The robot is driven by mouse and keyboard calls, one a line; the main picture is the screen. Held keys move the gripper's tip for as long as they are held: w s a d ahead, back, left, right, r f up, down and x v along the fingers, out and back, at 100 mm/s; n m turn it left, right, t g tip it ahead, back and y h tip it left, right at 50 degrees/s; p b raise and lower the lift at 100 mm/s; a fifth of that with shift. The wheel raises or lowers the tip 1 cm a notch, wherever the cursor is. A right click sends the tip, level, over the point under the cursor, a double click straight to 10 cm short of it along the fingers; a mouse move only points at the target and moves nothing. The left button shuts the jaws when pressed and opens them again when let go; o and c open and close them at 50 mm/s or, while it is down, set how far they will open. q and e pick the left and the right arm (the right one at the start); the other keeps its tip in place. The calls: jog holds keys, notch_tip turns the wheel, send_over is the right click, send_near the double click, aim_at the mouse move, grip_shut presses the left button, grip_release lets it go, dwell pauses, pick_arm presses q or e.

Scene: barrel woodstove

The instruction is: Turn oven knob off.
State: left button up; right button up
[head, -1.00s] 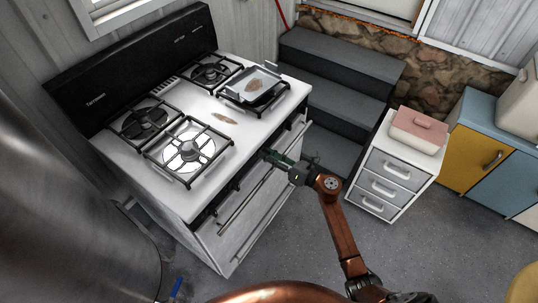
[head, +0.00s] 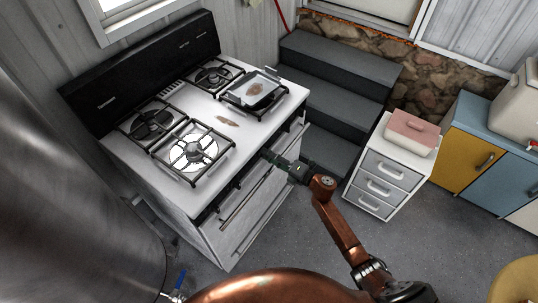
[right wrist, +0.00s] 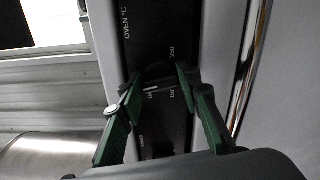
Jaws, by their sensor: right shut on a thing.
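The white stove (head: 170,195) with a black backguard stands at the left of the head view. Its dark front control strip faces my right arm. My right gripper (head: 266,154) is at this strip. In the right wrist view its green fingers (right wrist: 160,78) stand either side of the dark oven knob (right wrist: 158,71), shut on it. The strip (right wrist: 142,28) bears the print "OVEN °C" and numbers around the knob. The knob is dark on dark, so its exact angle is hard to read. My left gripper is not in view.
An oven handle bar (head: 245,200) runs below the strip. Dark steps (head: 335,95) and a white drawer unit (head: 385,170) stand to the right. A large metal cylinder (head: 70,190) is at the left. Grey floor lies open in front.

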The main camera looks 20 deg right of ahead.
jog(key=shift+d+m+p, duration=0.1)
jog(key=shift+m+p, duration=0.5)
jog(key=shift+m, duration=0.6)
jog(key=o, duration=1.2)
jog(key=shift+f, duration=0.1)
jog(key=shift+c, duration=0.2)
jog(key=v, duration=1.2)
